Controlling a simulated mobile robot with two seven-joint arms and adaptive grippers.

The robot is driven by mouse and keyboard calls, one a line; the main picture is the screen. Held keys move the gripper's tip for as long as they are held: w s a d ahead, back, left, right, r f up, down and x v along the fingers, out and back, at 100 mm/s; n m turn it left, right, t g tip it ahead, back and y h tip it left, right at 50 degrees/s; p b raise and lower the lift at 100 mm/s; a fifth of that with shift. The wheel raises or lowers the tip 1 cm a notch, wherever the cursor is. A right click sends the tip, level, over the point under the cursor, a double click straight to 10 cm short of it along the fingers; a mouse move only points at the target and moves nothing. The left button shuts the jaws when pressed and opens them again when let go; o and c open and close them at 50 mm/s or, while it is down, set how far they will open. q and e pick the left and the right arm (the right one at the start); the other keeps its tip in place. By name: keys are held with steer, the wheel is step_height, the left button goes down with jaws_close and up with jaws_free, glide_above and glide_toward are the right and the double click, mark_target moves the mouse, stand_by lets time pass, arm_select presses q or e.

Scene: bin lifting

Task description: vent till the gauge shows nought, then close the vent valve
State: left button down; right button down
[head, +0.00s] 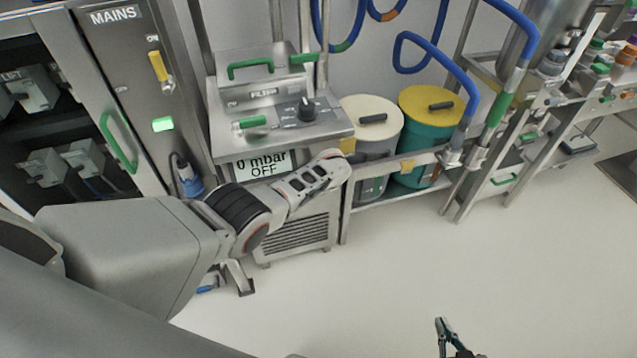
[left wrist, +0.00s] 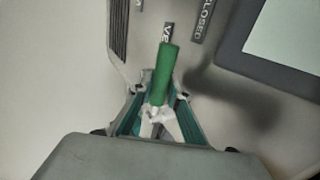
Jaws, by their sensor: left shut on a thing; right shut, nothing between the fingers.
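The gauge display (head: 262,165) on the pump unit reads "0 mbar" and "OFF". In the left wrist view, a green vent valve handle (left wrist: 165,72) stands between the teal fingers of my left gripper (left wrist: 158,110), which is shut on it. The handle points up the picture at a partly covered label starting "VE" (left wrist: 168,32); a "CLOSED" label (left wrist: 203,20) lies to its right. In the head view the valve and left fingertips are hidden behind my arm. My right gripper (head: 446,338) is shut and empty, over the floor at the bottom edge.
A mains cabinet (head: 125,70) with a green handle stands left of the pump unit (head: 270,110). Two drums, cream-lidded (head: 372,115) and yellow-lidded (head: 431,105), stand right on a low rack. Blue hoses (head: 430,45) hang behind. The floor (head: 480,270) in front is clear.

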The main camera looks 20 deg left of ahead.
arm_select(q)
steer(key=shift+s+f, duration=0.1)
steer(key=c, duration=2.2)
jaws_free()
steer(key=shift+s+d+r, duration=0.2)
steer(key=shift+d+r, duration=0.2)
steer(key=shift+r, duration=0.2)
steer(key=shift+a+v, duration=0.15)
steer(key=shift+v, duration=2.5)
steer(key=shift+a+v, duration=0.15)
steer(key=shift+v, duration=2.5)
steer(key=shift+r, duration=0.1)
